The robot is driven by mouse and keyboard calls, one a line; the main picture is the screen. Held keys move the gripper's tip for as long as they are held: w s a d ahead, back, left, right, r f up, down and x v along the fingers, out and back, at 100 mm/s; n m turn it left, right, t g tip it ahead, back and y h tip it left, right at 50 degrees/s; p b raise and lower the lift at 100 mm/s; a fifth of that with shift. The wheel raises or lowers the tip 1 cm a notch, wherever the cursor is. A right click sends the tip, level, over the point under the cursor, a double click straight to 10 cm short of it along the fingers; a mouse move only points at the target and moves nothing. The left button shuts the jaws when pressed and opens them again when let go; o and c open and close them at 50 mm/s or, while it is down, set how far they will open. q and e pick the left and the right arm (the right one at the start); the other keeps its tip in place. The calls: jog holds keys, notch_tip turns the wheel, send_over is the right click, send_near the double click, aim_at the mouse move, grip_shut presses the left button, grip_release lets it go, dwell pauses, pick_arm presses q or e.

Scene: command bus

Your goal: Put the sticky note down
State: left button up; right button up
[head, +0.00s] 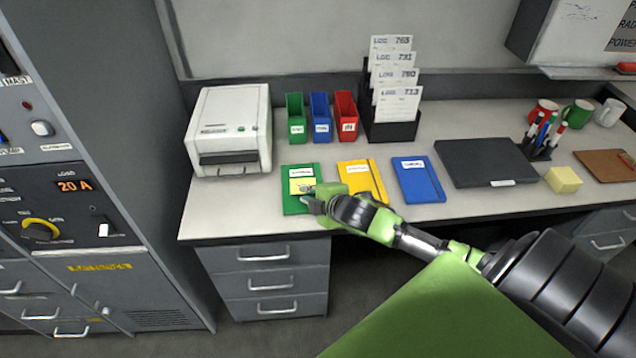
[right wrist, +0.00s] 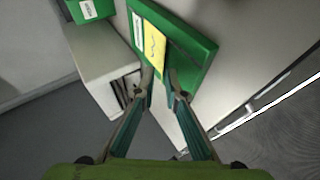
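The yellow sticky note (head: 303,185) lies on the green notebook (head: 290,203) at the left of the desk. In the right wrist view the sticky note (right wrist: 154,48), with a dark scribble, is against the cover of the green notebook (right wrist: 190,42). My right gripper (head: 308,199) is at the notebook's lower right, close to the note's near edge. In the wrist view the fingertips (right wrist: 160,82) are apart, with a narrow gap just below the note. Whether they touch the note cannot be told. My left gripper is not in view.
A yellow notebook (head: 355,174) and a blue notebook (head: 418,182) lie to the right. A white printer (head: 232,125) stands behind left. Green (head: 296,120), blue and red bins stand behind. A closed laptop (head: 485,160) lies further right. Free desk shows along the front edge.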

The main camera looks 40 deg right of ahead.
jog(key=v, duration=1.1)
